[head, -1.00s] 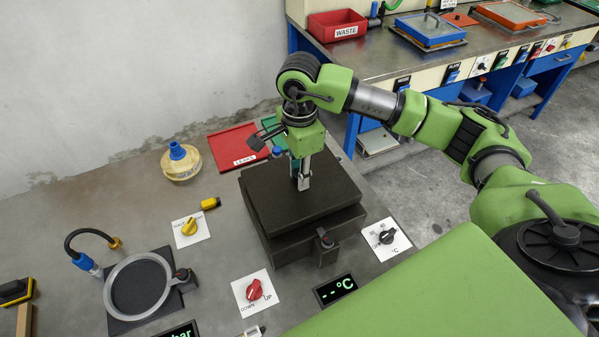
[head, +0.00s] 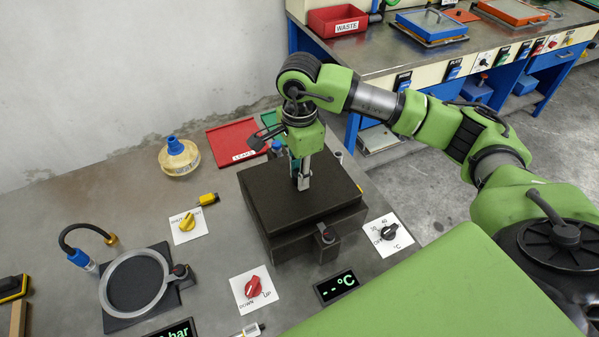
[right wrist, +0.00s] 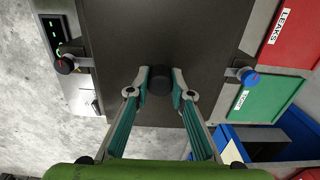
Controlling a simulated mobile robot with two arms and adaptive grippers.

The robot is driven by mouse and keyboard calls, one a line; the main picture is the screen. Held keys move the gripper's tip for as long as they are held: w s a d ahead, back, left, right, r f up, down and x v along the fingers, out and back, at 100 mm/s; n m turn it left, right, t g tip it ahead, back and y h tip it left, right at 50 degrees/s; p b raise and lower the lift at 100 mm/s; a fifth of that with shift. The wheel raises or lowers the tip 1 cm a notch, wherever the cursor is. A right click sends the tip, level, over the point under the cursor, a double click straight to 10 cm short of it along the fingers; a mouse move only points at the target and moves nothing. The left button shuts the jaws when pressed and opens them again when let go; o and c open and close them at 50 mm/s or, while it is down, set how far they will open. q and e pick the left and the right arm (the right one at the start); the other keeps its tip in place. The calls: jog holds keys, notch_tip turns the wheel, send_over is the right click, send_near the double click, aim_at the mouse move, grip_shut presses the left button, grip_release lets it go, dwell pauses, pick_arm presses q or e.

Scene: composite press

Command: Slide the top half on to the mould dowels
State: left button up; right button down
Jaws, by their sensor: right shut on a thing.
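The top half (head: 265,205) of the mould is a dark, thick square plate. It sits flat over the wider dark lower block (head: 290,247), and its edges look offset from that block. My right gripper (head: 302,182) points down at the middle of the top half. In the right wrist view its fingers (right wrist: 160,92) are shut on a round black knob (right wrist: 160,78) on the plate's top. The dowels are hidden under the plate, and I cannot tell whether it touches the lower block. My left gripper is not in view.
A ring on a dark pad (head: 135,284), a red dial (head: 252,287), a yellow dial (head: 187,222) and a black dial (head: 389,231) surround the mould.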

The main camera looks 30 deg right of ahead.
dwell(0.9)
jog(key=c, duration=1.7)
grip_release()
jog(key=shift+f, duration=0.1)
notch_tip(320, 180, up, 12)
jog(key=shift+r, duration=0.1)
